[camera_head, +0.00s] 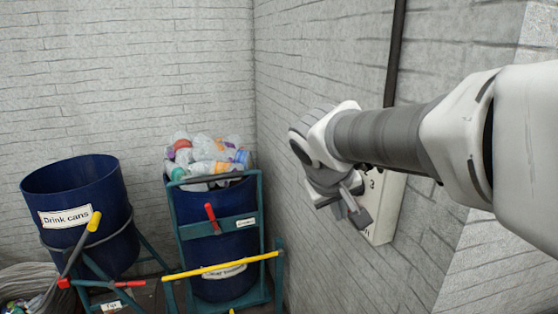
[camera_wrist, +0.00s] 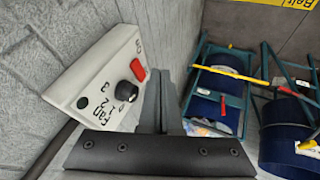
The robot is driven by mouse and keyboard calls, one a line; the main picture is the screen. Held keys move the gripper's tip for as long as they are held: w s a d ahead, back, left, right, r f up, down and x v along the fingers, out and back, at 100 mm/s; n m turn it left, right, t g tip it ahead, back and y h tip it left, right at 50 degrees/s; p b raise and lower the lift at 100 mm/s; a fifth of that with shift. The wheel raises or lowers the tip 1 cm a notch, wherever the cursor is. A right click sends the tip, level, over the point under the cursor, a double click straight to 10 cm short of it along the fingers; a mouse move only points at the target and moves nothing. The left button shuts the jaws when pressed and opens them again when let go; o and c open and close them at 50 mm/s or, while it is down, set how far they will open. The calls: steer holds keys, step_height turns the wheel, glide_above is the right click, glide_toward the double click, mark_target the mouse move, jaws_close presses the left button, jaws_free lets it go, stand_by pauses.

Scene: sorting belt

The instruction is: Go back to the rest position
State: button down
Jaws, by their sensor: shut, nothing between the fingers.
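My gripper (camera_head: 354,205) is at the end of my arm, in the right half of the head view, close in front of the brick wall. Its fingers point down. In the wrist view the two fingers (camera_wrist: 161,105) are together with nothing between them. A white control box (camera_wrist: 100,85) with a red switch (camera_wrist: 138,70), a black knob (camera_wrist: 126,90) and printed numbers is on the wall, left of the fingers in the wrist view. In the head view my gripper partly hides this box (camera_head: 385,208).
A blue bin (camera_head: 75,190) labelled "Drink cans" stands at the left. A second blue bin (camera_head: 212,255) in a green frame, heaped with plastic bottles (camera_head: 205,155), stands beside it. A yellow bar (camera_head: 222,267) crosses in front. A black pipe (camera_head: 396,50) runs up the wall.

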steer(key=s+f+m+y, duration=0.1)
steer(key=s+f, duration=0.1)
steer(key=s, duration=0.7)
steer(key=s+d+f+m+y, duration=0.1)
steer(key=s+f+y, duration=0.1)
steer(key=s, duration=0.8)
steer(key=shift+f+y, duration=0.2)
steer(key=shift+y, duration=0.1)
steer(key=shift+s+d, duration=0.1)
